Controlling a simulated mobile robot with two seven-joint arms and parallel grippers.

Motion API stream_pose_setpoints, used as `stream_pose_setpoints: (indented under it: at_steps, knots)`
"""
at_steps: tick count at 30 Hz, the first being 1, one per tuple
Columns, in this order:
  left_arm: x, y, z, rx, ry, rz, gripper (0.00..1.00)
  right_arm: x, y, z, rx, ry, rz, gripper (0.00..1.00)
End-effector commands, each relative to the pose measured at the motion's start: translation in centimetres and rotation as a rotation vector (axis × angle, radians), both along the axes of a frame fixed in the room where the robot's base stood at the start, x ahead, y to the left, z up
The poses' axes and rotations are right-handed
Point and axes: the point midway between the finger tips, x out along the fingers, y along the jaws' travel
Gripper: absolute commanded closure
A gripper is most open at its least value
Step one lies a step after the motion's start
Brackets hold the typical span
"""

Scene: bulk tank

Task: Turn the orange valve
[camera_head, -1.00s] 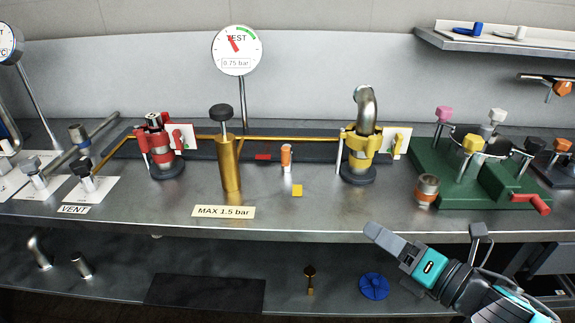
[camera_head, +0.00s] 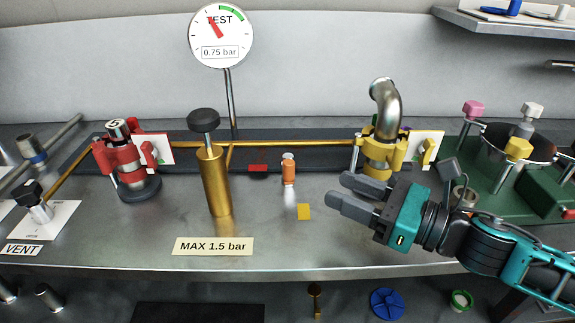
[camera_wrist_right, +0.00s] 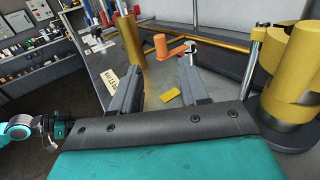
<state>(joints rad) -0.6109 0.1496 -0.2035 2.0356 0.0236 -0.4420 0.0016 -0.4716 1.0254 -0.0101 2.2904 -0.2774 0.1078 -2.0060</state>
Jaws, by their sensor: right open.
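A small upright orange piece with a silver top (camera_head: 289,172), which looks like the orange valve, stands on the steel bench between the brass cylinder and the elbow pipe. In the right wrist view, its orange body and flat orange lever (camera_wrist_right: 170,50) show beyond my fingers. My right gripper (camera_head: 337,190) is open and empty, to the right of the valve and apart from it. Its two fingers point toward the valve in the wrist view (camera_wrist_right: 162,80). A teal and dark part, probably my left gripper (camera_wrist_right: 60,130), shows small at the wrist view's left edge; its jaws are unclear.
The brass cylinder (camera_head: 215,180) with a black knob stands left of the valve. The elbow pipe with yellow clamp (camera_head: 383,145) rises behind my right gripper. A yellow tag (camera_head: 304,212) lies in front of the valve. A green fixture (camera_head: 485,185) is at right. The gauge (camera_head: 221,35) reads 0.75 bar.

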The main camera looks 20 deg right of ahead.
Motion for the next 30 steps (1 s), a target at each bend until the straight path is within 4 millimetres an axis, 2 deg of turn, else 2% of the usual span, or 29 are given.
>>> stream_pose_setpoints:
  at_steps: [24,30]
  knots:
    - [0.6,0.3,1.0,0.004,-0.022,0.005,1.0,5.7,4.6,0.2,0.001,-0.001,-0.002,0.56]
    - [0.5,0.6,0.8,0.01,-0.015,0.009,1.0,7.3,6.0,0.1,0.0,0.0,-0.002,0.56]
